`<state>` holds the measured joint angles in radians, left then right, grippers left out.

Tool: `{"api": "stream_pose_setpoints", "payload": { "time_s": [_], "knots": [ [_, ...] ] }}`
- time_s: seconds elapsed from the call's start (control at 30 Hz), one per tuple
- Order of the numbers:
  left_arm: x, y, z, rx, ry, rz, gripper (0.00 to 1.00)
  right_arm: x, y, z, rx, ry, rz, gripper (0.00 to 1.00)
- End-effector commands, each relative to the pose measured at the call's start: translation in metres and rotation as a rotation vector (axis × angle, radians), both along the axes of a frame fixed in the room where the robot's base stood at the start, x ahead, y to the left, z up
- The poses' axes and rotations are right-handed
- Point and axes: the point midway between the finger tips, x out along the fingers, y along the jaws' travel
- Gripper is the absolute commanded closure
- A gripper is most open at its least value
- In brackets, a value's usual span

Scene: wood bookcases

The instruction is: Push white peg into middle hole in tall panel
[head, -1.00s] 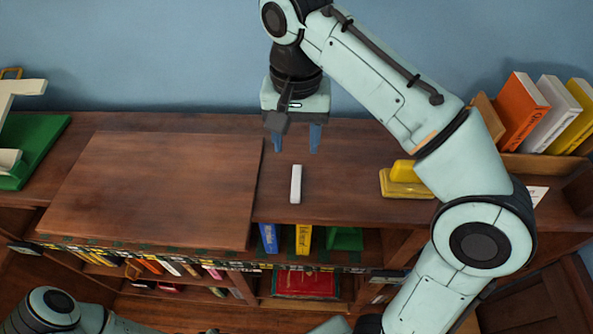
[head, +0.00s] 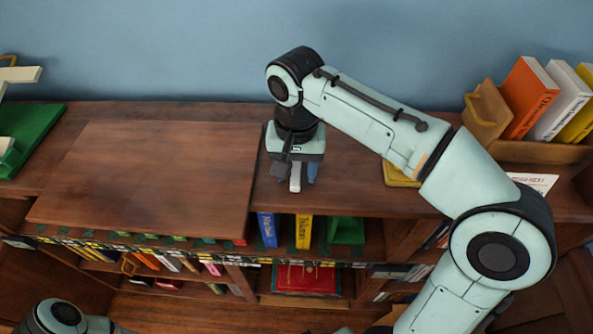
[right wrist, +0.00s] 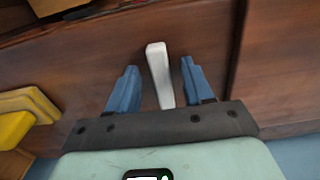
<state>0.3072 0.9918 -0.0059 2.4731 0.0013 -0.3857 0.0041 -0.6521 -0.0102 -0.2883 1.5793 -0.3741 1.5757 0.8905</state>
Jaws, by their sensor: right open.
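The white peg (head: 295,182) lies on the bookcase top, just right of a raised flat brown wood panel (head: 150,175). My right gripper (head: 297,177) is open and low over the peg, pointing down. In the right wrist view the peg (right wrist: 160,75) shows between the two blue fingers (right wrist: 159,68), with a gap on each side. In the head view the gripper hides the peg's far part. No hole shows, and I cannot tell whether the flat panel is the tall panel. My left gripper is out of view.
A yellow block (head: 401,174) lies to the right, partly behind my right arm. A wood holder with orange, white and yellow books (head: 563,100) stands at far right. A green item (head: 28,135) is at far left. Books fill shelves below the front edge.

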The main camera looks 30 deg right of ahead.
Motion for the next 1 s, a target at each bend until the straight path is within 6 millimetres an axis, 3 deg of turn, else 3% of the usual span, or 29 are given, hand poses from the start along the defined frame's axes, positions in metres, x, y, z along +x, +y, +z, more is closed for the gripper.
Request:
{"api": "stream_pose_setpoints", "payload": {
  "time_s": [0.13,0.27,0.3,0.67,1.0],
  "knots": [
    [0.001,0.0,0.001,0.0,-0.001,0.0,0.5,0.0,0.0,0.001,-0.001,-0.001,0.0,0.52],
    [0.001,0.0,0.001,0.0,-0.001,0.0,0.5,0.0,0.0,0.001,0.0,0.0,0.0,0.94],
    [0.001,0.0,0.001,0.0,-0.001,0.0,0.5,0.0,0.0,0.001,0.0,0.0,0.0,1.0],
    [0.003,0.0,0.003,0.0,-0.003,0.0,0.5,0.001,0.0,0.008,0.0,-0.002,0.0,1.0],
    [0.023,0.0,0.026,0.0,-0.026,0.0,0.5,0.002,0.0,0.074,0.001,-0.006,-0.001,1.0]
  ]
}}
